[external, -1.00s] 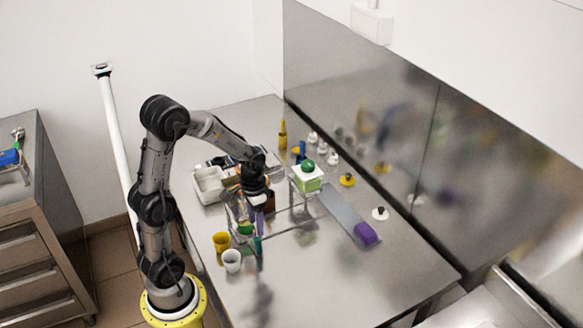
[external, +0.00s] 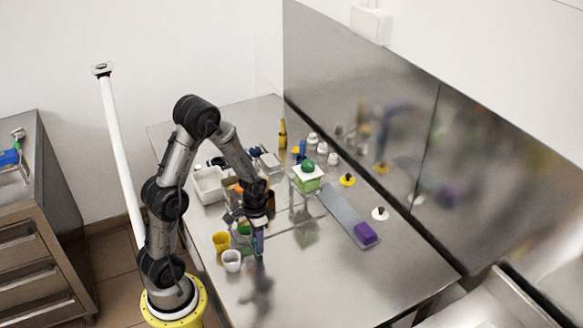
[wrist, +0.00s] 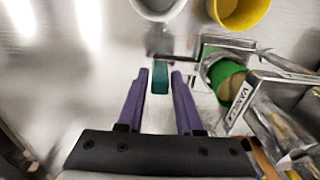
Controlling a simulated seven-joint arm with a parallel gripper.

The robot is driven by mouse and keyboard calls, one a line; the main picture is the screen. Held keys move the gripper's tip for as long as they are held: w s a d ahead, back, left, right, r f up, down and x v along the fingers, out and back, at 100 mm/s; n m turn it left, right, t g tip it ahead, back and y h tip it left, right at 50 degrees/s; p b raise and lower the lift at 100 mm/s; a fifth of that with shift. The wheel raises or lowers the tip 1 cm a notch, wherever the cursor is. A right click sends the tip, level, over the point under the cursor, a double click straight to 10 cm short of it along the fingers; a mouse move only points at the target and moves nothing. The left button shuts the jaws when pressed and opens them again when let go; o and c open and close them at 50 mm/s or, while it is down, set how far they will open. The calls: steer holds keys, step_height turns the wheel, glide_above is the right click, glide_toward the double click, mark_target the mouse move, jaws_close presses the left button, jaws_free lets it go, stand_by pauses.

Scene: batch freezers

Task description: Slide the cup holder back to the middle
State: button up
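The wrist view shows a teal upright handle (wrist: 160,78) on a thin metal bracket. I take this metal frame (wrist: 205,48), with a green cup (wrist: 226,80) in it, to be the cup holder. My gripper (wrist: 159,73) is open, its purple fingers on either side of the handle with a narrow gap at each side. In the external view my gripper (external: 258,240) points down at the front of the table, beside the green cup (external: 243,230). My arm and gripper hide much of the holder there.
A white cup (external: 232,261) and a yellow cup (external: 221,241) stand just in front of the holder. A labelled metal container (wrist: 262,90) lies right of my fingers in the wrist view. A purple block (external: 366,233) rests on a grey strip; the right of the table is clear.

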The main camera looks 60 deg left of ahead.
jaws_close()
stand_by(1.1)
